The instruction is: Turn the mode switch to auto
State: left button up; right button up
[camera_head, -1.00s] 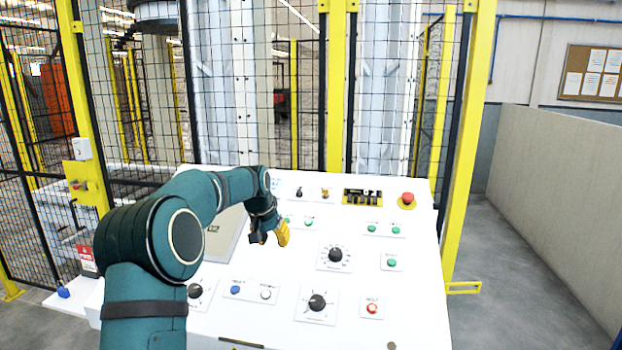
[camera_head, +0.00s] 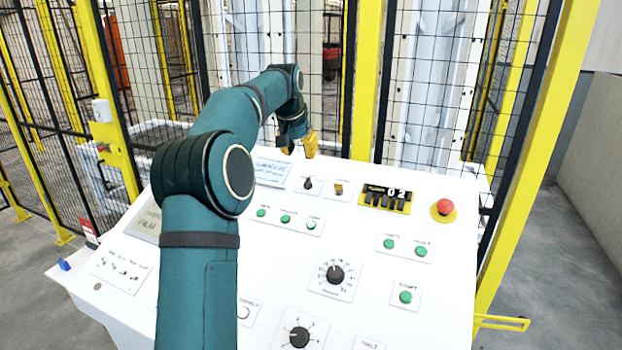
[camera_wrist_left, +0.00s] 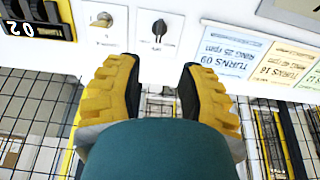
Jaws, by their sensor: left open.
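Two small switches sit side by side at the top of the white control panel: a black selector switch (camera_head: 308,184) and a yellow key-type switch (camera_head: 339,188). Their labels are too small to read surely, so I cannot tell by label which is the mode switch. In the left wrist view the black switch (camera_wrist_left: 159,28) is ahead, between the fingertip directions, and the key switch (camera_wrist_left: 103,20) is left of it. My left gripper (camera_head: 301,146) is open and empty, just beyond the panel's top edge, apart from both switches. My right gripper is out of view.
A counter block (camera_head: 385,198) and a red emergency button (camera_head: 444,208) lie right of the switches. Green buttons (camera_head: 286,218) and a dial (camera_head: 335,274) lie below. Paper notes (camera_wrist_left: 232,50) are beside the black switch. A yellow-framed mesh fence (camera_head: 362,80) stands behind.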

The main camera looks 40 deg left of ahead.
aim_at(307, 180)
pick_arm(q)
jog(key=x, duration=1.2)
jog(key=shift+b, duration=0.35)
grip_shut()
